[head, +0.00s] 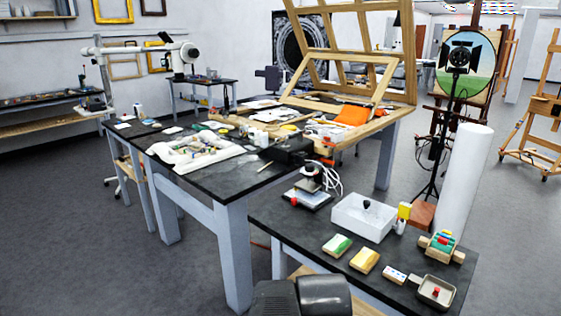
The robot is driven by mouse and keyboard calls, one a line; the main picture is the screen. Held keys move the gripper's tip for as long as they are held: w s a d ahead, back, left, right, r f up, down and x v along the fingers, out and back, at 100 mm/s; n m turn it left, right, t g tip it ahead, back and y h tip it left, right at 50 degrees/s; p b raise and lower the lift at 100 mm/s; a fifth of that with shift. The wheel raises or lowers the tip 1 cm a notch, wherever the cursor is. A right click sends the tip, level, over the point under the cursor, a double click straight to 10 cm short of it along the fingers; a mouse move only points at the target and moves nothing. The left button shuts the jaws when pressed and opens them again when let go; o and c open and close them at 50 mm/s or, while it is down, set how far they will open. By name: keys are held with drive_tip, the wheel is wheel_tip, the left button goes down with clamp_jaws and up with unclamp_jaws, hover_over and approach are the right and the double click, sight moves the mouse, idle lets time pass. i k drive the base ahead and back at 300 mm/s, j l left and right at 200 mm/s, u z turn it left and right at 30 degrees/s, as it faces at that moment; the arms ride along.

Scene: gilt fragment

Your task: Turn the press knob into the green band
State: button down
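A small press-like device (309,188) stands at the back left of the low dark-topped bench (290,233). It has a dark upper part, a pale base and white cables behind it. A small red spot (294,201) on its front left may be its knob, but it is too small to tell. I cannot make out a green band or a pointer. My gripper does not show in the head view. A dark rounded part of my own body is at the bottom centre, in front of the bench.
A white open box (363,217), a green-topped block (337,245), a yellow-topped block (364,260), a metal tray (418,297) and a wooden rack (431,255) stand on the low bench. A higher, cluttered table (218,182) adjoins behind left. Open floor (100,240) lies left.

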sight(310, 167)
drive_tip(key=i+z, duration=0.25)
drive_tip(key=z, duration=0.2)
drive_tip(key=i+z, duration=0.4)
drive_tip(key=i+j+z, duration=0.15)
drive_tip(key=z, duration=0.3)
